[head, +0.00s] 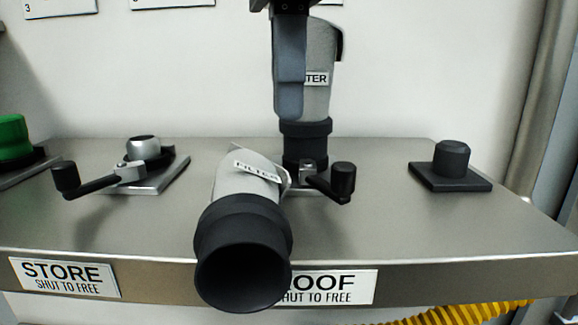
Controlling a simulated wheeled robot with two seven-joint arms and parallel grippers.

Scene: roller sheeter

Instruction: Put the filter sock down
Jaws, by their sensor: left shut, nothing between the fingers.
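One grey filter sock (320,60) with a black collar (305,138) stands upright at the back of the steel bench, over the black fitting behind the ROOF handle. Its label is partly covered. My left gripper (290,108) comes down from the top, shut and empty, its blue-grey fingers in front of the upright sock's left side. I cannot tell whether they touch it. A second filter sock (245,182), labelled FILTER, is tilted toward me at the front edge, its wide black mouth (243,255) facing me. I cannot tell what supports it. My right gripper is out of view.
The steel bench (375,225) has a STORE plate (65,277) and a ROOF plate (335,287), partly hidden. Crank handles stand at left (98,183) and centre (335,182). A black knob (451,162) is at right, a green one (14,138) at far left.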

